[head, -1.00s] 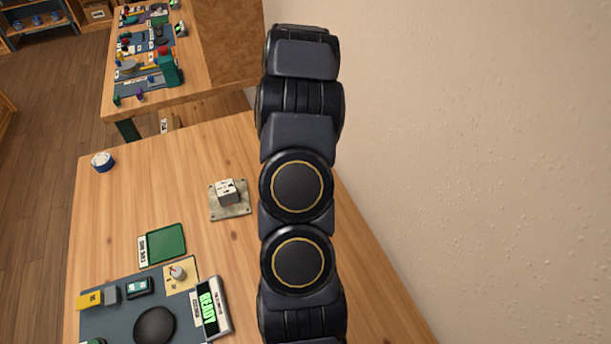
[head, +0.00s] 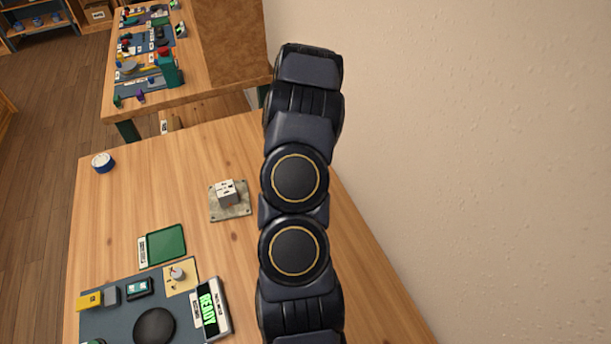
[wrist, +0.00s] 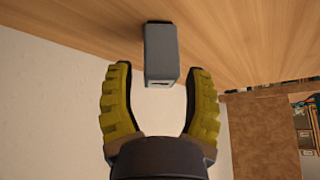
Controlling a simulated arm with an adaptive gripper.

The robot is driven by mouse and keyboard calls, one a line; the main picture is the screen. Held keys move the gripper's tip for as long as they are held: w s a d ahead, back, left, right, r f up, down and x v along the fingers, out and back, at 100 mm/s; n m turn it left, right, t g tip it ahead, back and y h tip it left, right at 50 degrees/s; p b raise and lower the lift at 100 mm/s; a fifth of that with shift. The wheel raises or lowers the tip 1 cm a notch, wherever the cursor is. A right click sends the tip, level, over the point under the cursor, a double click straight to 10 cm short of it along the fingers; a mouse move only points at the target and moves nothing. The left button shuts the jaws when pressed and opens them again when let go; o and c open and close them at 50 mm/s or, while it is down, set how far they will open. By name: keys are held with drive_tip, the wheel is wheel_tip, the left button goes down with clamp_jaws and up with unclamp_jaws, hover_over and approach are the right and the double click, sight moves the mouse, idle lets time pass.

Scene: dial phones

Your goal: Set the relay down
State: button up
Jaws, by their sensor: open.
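A grey box-shaped block (wrist: 161,50), which appears to be the relay, shows in the wrist view against the wooden table top (wrist: 235,25). It has a dark cap at its far end and a small dark mark on its near face. My gripper (wrist: 158,68) is open, with one yellow-green finger on each side of the block and a visible gap on both sides. I cannot tell whether the block's far end rests on the table. In the head view my arm hides my gripper and this block.
In the head view a pale block with dark slots (head: 226,188) sits on a grey metal plate (head: 242,211). A green tray (head: 165,245), a dark mat (head: 115,322) with small parts and a READY display (head: 208,308) lie nearer. A wall (head: 470,150) stands close on the right.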

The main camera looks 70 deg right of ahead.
drive_tip(key=w+v, duration=0.1)
drive_tip(key=v, duration=1.1)
drive_tip(key=w+a+r+n+t+y, duration=0.25)
drive_tip(key=w+a+r+n, duration=0.2)
drive_tip(key=a, duration=0.55)
drive_tip(key=w+a+r+n+t+y, duration=0.1)
drive_tip(key=w+a+r+n+y, duration=0.25)
drive_tip(key=w+a, duration=0.4)
drive_tip(key=s+a+r+n+g+y, duration=0.1)
drive_tip(key=s+a+r+n, duration=0.15)
drive_tip(key=a, duration=0.45)
drive_tip(key=s+a+r+n+g+y, duration=0.1)
drive_tip(key=s+a+r+n, duration=0.2)
drive_tip(key=a, duration=0.4)
drive_tip(key=s+a+r+n+g+h, duration=0.1)
drive_tip(key=s+n+g, duration=0.1)
drive_tip(key=s, duration=0.4)
drive_tip(key=s+a+r+n+g, duration=0.2)
drive_tip(key=s, duration=0.4)
drive_tip(key=shift+s+a+r+n+h, duration=0.2)
drive_tip(key=shift+s+r+n+h, duration=0.1)
drive_tip(key=shift+s+n+h, duration=0.1)
